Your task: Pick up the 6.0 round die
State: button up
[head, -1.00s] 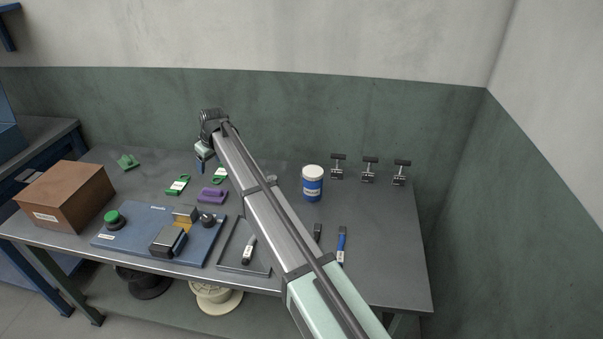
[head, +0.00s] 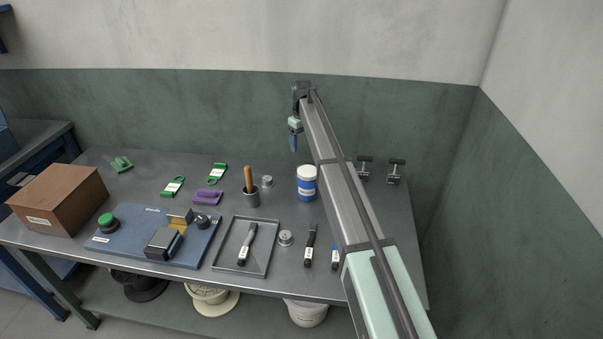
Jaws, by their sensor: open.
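Two small round silver metal pieces that look like dies lie on the grey bench; I cannot read a size on either. One round metal piece (head: 267,181) lies at the back, right of a dark cup. The other round metal piece (head: 285,238) lies nearer the front, just right of the shallow tray. My gripper (head: 293,145) hangs above the back of the bench, behind the white-lidded blue jar, apart from both pieces. It is open and empty, with its fingers small in the picture.
A dark cup with a wooden handle (head: 251,190) and the blue jar (head: 307,186) flank the back piece. The tray (head: 217,262) and black-handled tool (head: 310,245) flank the front piece. Green tags, a purple piece (head: 208,197), a blue fixture board and a brown box (head: 58,199) are left.

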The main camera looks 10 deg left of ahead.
notch_tip(320, 180, down, 12)
jog(key=shift+a+f, duration=0.1)
grip_shut()
dwell(1.1)
